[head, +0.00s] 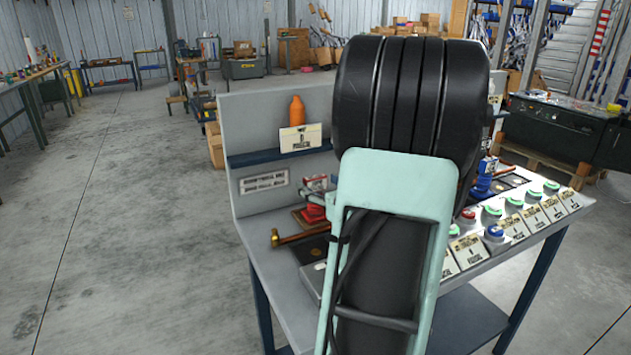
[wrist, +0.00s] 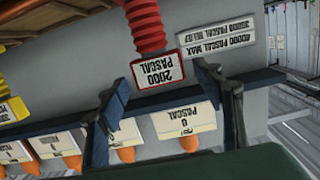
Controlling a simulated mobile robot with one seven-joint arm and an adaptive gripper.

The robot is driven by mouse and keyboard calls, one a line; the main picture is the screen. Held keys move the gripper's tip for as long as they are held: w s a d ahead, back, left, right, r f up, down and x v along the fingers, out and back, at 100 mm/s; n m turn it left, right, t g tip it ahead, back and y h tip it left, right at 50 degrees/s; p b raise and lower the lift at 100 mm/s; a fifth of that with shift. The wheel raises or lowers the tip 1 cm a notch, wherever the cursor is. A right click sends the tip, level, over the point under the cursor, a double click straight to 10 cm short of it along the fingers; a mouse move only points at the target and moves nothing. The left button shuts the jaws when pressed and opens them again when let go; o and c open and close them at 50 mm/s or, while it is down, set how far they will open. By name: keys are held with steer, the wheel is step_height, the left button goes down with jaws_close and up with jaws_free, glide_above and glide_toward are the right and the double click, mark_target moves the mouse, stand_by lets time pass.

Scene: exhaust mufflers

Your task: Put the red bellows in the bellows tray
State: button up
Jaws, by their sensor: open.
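The red bellows (wrist: 146,25) is ribbed and shows at the top of the wrist view, partly cut off by the frame edge. A red-edged card reading 2000 PASCAL (wrist: 158,68) is at its end. In the head view, a small red part (head: 313,212) on the bench looks like the same bellows. My gripper (wrist: 162,100) is open and empty, its two dark fingers apart. The bellows and card lie beyond the fingertips in the picture, toward the gap between them. In the head view my arm hides most of the gripper. I cannot make out which part is the bellows tray.
A brass part (head: 290,238) lies at the front left. Green and blue buttons (head: 493,210) with cards line the right. Open floor is left.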

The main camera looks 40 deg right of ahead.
steer(key=p+v, duration=0.1)
steer(key=v, duration=0.8)
